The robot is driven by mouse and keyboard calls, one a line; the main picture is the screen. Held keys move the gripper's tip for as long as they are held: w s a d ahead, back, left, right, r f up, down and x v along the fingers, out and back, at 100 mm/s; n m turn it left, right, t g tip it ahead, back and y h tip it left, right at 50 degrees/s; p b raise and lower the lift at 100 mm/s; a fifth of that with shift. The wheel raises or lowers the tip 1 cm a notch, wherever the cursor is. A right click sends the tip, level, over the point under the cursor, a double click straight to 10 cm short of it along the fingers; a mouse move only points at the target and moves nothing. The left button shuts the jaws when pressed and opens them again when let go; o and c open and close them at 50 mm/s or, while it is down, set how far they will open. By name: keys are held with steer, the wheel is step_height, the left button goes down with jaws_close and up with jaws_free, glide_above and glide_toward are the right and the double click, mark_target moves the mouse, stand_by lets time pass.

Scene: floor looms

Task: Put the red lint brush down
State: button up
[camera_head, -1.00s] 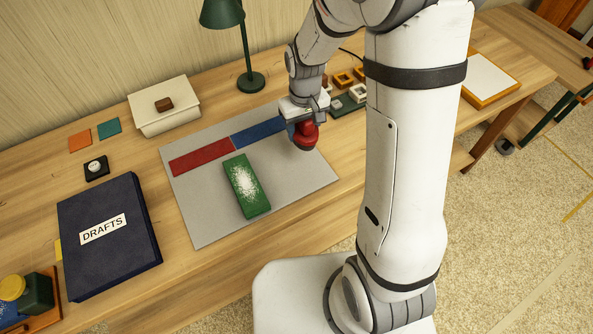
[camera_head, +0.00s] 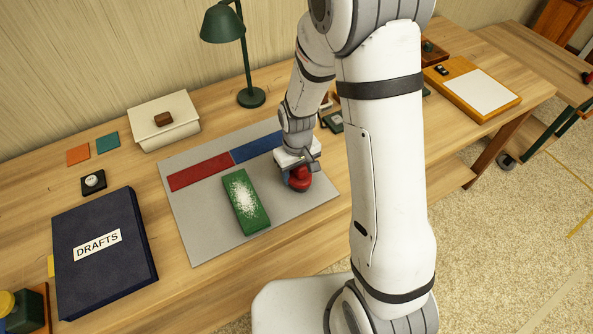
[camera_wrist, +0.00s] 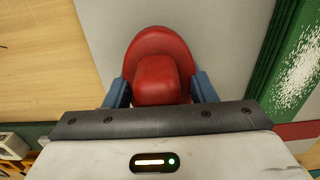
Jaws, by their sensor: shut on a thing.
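The red lint brush (camera_head: 299,180) is held by my gripper (camera_head: 298,168) over the right part of the grey mat (camera_head: 215,243). In the wrist view the red lint brush (camera_wrist: 160,50) sits between the two blue fingers of my gripper (camera_wrist: 161,88), which are shut on its raised grip. The brush is low at the mat; I cannot tell whether it touches it. A green block (camera_head: 246,203) with white specks on top lies on the mat left of the brush, a short gap apart. It also shows in the wrist view (camera_wrist: 290,75).
A red strip (camera_head: 200,172) and a blue strip (camera_head: 257,147) lie along the mat's back. A dark DRAFTS binder (camera_head: 105,275), a cream box (camera_head: 165,120) and a green lamp (camera_head: 251,97) stand around it. The mat's front right is bare.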

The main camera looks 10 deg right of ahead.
steer(key=shift+f, duration=0.25)
steer(key=o, duration=1.3)
steer(key=shift+r, duration=0.15)
